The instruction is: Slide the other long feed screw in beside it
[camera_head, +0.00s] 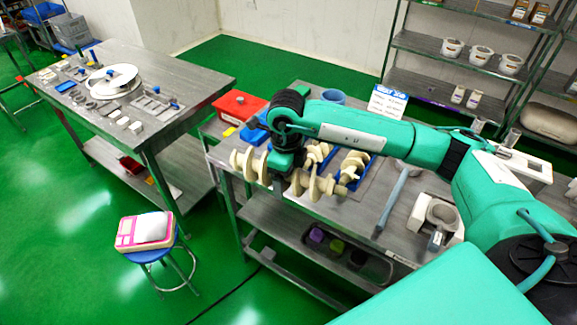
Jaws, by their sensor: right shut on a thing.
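My right gripper (285,170) reaches in from the right over the near end of the metal table. It is shut on a long cream feed screw (251,164), whose flights stick out on both sides of the jaws. The held screw is above the table's front edge, lying roughly across the picture. The machine opening for the screws cannot be made out. My left gripper is out of view.
A red bin (239,104) and a blue bowl (333,96) stand behind my arm. A grey-blue bar (392,200) and a white-grey part (439,213) lie on the table at right. A blue stool with a pink scale (128,231) stands on the green floor.

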